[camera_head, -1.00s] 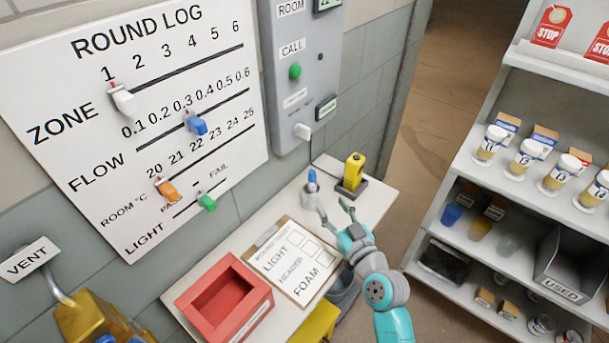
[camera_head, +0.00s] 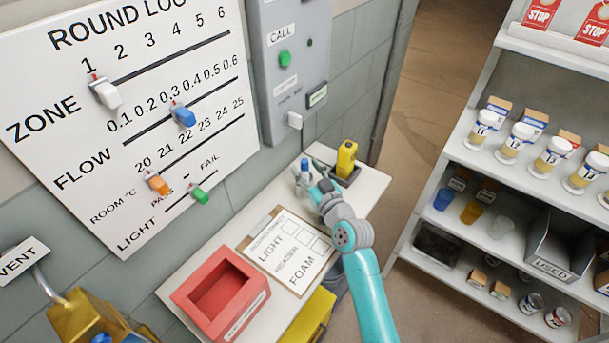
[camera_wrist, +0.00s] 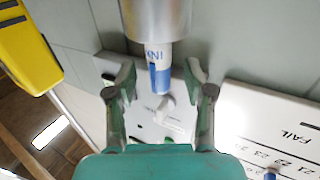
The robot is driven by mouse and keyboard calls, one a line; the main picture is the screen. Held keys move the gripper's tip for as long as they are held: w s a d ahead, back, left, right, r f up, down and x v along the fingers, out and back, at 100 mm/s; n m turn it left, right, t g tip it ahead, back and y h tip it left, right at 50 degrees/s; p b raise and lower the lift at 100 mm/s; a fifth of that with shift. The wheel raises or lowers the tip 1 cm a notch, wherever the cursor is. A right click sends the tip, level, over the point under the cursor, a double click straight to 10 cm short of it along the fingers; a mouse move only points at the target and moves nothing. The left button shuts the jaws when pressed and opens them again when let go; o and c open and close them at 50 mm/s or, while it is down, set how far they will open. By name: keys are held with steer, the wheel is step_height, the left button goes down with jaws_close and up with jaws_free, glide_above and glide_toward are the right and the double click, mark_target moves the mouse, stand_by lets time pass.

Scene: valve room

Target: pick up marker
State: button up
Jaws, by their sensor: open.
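The marker (camera_head: 304,165), white with a blue end, stands in a small metal holder at the back of the white table. In the wrist view the marker (camera_wrist: 158,68) sticks out of the shiny silver holder (camera_wrist: 157,18). My gripper (camera_head: 311,171) is at the holder on the table. In the wrist view my gripper (camera_wrist: 158,82) is open, with one finger on each side of the marker and visible gaps between. The marker's lower part is hidden inside the holder.
A yellow device (camera_head: 346,158) stands close to the right of the holder. A clipboard (camera_head: 290,247) and a red tray (camera_head: 250,300) lie nearer on the table. The wall with the round log board (camera_head: 125,160) is behind. A shelf (camera_head: 480,165) stands at right.

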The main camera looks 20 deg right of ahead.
steer(key=shift+w+a, duration=0.1)
steer(key=shift+w, duration=0.65)
steer(key=shift+c, duration=0.3)
steer(key=c, duration=0.9)
steer(key=shift+r, duration=0.1)
step_height(320, 180, up, 18)
steer(key=shift+f, duration=0.1)
